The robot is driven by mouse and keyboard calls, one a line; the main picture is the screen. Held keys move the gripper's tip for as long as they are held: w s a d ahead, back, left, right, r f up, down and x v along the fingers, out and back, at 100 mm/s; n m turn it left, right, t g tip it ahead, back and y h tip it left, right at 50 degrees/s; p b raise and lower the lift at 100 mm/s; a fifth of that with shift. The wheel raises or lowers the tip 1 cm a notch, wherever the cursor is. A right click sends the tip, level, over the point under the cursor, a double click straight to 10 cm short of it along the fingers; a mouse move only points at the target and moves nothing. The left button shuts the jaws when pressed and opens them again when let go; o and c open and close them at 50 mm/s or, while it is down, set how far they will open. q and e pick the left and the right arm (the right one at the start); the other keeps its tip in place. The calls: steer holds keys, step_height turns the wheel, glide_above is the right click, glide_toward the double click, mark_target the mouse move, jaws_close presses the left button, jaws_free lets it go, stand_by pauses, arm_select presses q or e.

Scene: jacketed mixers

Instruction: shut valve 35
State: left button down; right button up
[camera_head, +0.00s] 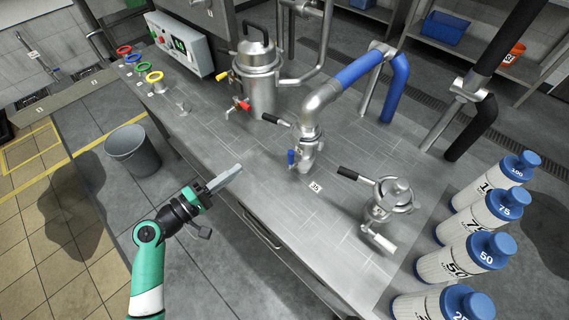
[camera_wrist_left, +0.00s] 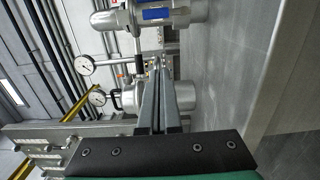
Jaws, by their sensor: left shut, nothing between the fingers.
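The label 35 (camera_head: 315,187) lies on the steel bench top in the head view, just in front of a steel pipe fitting (camera_head: 305,154). A black-gripped lever (camera_head: 277,121) sticks out to the left of this fitting, and a small blue handle (camera_head: 291,157) sits lower on it. My left gripper (camera_head: 238,168) is shut and empty, left of the fitting and apart from it, near the bench's front edge. In the left wrist view its closed fingers (camera_wrist_left: 160,78) point at steel pipework. My right gripper is not in view.
A lidded steel vessel (camera_head: 255,75) with a red handle stands behind. A second fitting (camera_head: 390,196) with a black lever is at right, near several numbered bottles (camera_head: 462,257). A control box (camera_head: 180,43) and coloured rings stand at back left. A grey bin (camera_head: 133,153) is on the floor.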

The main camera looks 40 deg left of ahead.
mark_target(291, 161)
arm_select(q)
steer(key=w+d+b, duration=0.1)
steer(key=w+d, duration=0.4)
steer(key=w, duration=0.6)
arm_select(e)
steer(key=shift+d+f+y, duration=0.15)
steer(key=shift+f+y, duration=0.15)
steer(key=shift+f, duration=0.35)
arm_select(q)
steer(key=shift+d, duration=0.2)
steer(key=shift+m, duration=0.4)
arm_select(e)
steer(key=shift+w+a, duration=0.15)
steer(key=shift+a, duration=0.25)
